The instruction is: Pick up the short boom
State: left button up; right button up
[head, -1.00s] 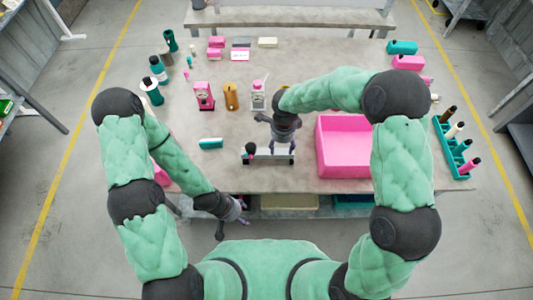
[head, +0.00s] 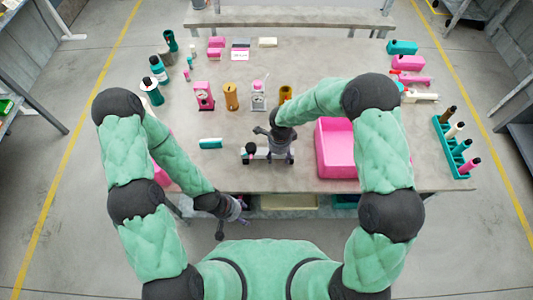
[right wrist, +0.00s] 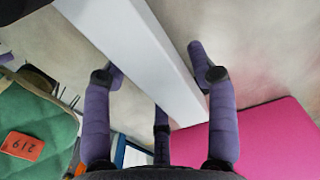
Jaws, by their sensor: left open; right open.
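A pale straight bar, seemingly the short boom (head: 262,154), lies near the table's front edge, left of the pink bin. A dark knob with pink shows by its left end. My right gripper (head: 278,150) is over it, pointing down, and hides much of it. In the right wrist view the bar (right wrist: 150,55) runs between the spread purple fingers of my right gripper (right wrist: 160,100). These fingers are open, and I see gaps beside the bar at the fingertips. My left gripper (head: 238,211) is open and empty, low in front of the table edge.
The pink bin (head: 336,171) stands just right of the bar; its wall also shows in the right wrist view (right wrist: 265,140). A small teal-and-white piece (head: 211,143) lies to the left. Pump parts (head: 204,96) stand behind. A teal rack (head: 452,150) of bottles is at right.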

grip_shut()
jog(key=shift+r, duration=0.1)
notch_tip(320, 180, up, 10)
jog(key=shift+f, duration=0.1)
dwell(0.4)
jog(key=shift+f+b, duration=4.5)
jog(key=shift+f, duration=0.5)
